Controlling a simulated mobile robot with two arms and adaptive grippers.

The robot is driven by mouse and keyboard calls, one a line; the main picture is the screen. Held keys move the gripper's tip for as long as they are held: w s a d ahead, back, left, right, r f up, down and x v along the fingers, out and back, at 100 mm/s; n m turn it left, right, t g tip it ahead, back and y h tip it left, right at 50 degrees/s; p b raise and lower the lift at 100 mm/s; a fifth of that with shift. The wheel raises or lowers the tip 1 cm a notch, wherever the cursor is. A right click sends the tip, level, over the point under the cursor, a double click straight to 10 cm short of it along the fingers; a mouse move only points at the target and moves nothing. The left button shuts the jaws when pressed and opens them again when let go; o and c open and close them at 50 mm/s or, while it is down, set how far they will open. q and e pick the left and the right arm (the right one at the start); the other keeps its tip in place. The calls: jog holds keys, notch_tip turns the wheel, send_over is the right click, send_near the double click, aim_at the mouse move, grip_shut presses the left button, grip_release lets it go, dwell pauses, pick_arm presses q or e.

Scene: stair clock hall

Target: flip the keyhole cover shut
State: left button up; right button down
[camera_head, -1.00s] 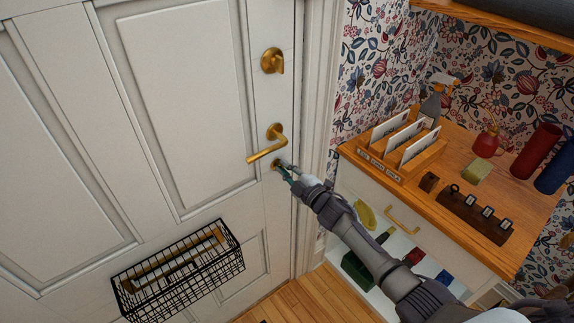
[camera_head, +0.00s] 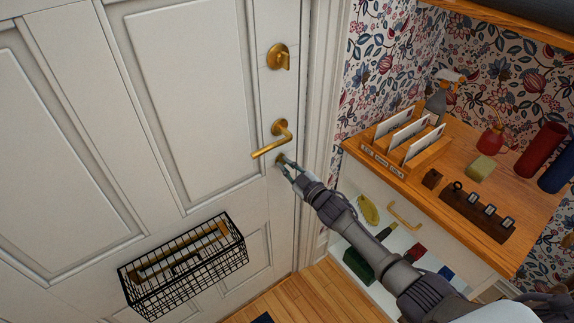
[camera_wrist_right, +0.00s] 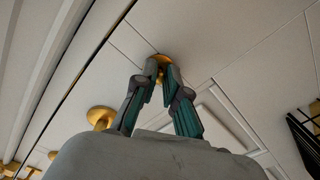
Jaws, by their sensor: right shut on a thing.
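The white door fills the left of the head view. The brass keyhole cover (camera_head: 280,158) is on the door, just below the brass lever handle (camera_head: 272,140). My right gripper (camera_head: 286,164) reaches it from the lower right, with its fingertips at the cover. In the wrist view, the round brass of the keyhole cover (camera_wrist_right: 162,58) shows just beyond and between the fingertips (camera_wrist_right: 161,74), which are shut on the cover. The fingers hide part of it, so its exact tilt cannot be told. My left gripper is not in view.
A brass thumb-turn (camera_head: 280,57) is above the handle. A black wire basket (camera_head: 185,265) hangs low on the door. To the right, a wooden-topped cabinet (camera_head: 465,165) carries a letter rack (camera_head: 405,150), a key rack (camera_head: 478,213) and bottles, close beside my arm.

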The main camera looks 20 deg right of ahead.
jog(key=shift+w+r, duration=0.1)
jog(key=shift+r, duration=0.15)
jog(key=c, duration=1.3)
grip_release()
jog(key=shift+o, duration=0.4)
jog(key=shift+a, duration=0.1)
jog(key=shift+f, duration=0.1)
jog(key=v, duration=1.2)
